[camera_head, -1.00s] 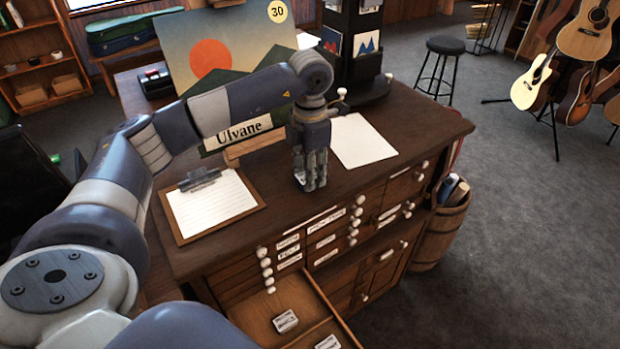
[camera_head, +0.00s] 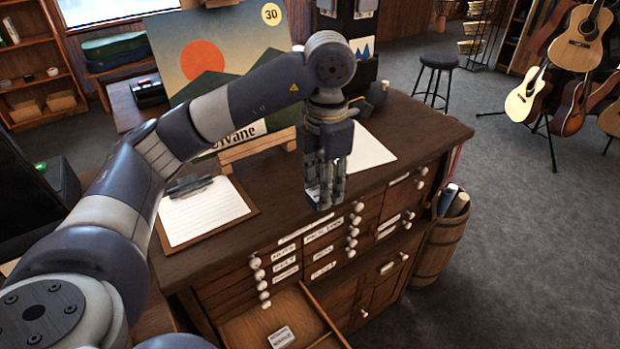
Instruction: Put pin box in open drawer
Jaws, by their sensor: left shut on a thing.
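My left gripper (camera_head: 325,204) points straight down above the front edge of the wooden cabinet top. Its fingers are shut on a small bluish-white thing, likely the pin box (camera_head: 314,206), mostly hidden by the fingers. The open drawer (camera_head: 246,328) is pulled out at the bottom of the picture, below and to the left of the gripper. A small labelled piece (camera_head: 280,337) lies inside it. The drawer's near end is cut off by the picture edge. My right gripper is not in view.
On the cabinet top (camera_head: 410,128) are a clipboard (camera_head: 205,212), a white sheet (camera_head: 368,150) and a picture on a stand (camera_head: 208,60). Closed drawers with white knobs line the front.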

